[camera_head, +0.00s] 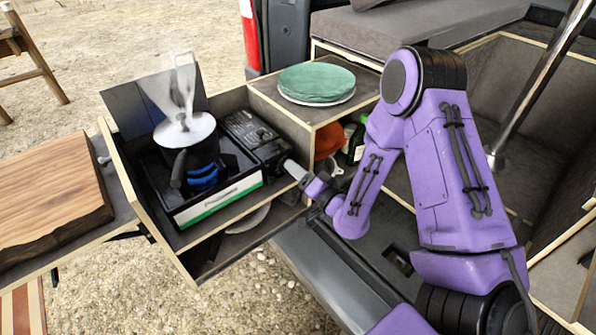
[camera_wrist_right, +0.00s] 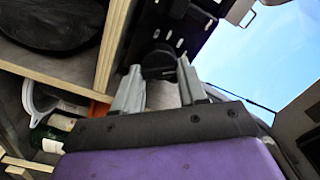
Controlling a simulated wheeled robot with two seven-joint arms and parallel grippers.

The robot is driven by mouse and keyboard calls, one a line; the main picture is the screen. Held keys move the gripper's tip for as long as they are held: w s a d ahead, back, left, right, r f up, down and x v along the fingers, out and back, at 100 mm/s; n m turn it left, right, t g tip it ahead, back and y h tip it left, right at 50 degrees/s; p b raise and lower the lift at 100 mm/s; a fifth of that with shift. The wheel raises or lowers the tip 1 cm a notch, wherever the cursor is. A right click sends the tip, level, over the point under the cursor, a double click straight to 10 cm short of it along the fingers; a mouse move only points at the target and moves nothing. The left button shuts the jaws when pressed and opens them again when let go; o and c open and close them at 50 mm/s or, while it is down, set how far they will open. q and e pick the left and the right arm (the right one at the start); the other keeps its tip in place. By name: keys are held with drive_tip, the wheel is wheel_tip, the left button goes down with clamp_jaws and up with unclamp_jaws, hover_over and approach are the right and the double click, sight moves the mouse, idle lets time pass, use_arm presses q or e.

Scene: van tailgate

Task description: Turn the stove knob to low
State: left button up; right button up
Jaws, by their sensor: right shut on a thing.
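The camping stove (camera_head: 222,204) sits in the pull-out wooden drawer, with a dark pot (camera_head: 190,157) under a pale lid on it. The black box section (camera_head: 255,135) forms the stove's right side. My right gripper (camera_head: 291,168) reaches the right end of this section in the head view. In the right wrist view, the dark round stove knob (camera_wrist_right: 158,62) lies between the fingertips of my right gripper (camera_wrist_right: 158,82), which is shut on it. The knob's marking and setting cannot be read. In the head view the fingers hide the knob. My left gripper is not in view.
Green plates (camera_head: 316,82) lie on the wooden shelf right of the stove. A wooden cutting board (camera_head: 50,195) lies at the left. An orange item (camera_head: 328,140) and bottles stand under the shelf, near my right forearm. Steam rises above the pot.

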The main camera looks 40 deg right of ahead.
drive_tip(key=o, duration=1.1)
drive_tip(key=shift+c, duration=0.2)
drive_tip(key=s+b, duration=0.1)
drive_tip(key=s, duration=0.9)
drive_tip(key=shift+s+d, duration=0.3)
drive_tip(key=shift+d, duration=0.15)
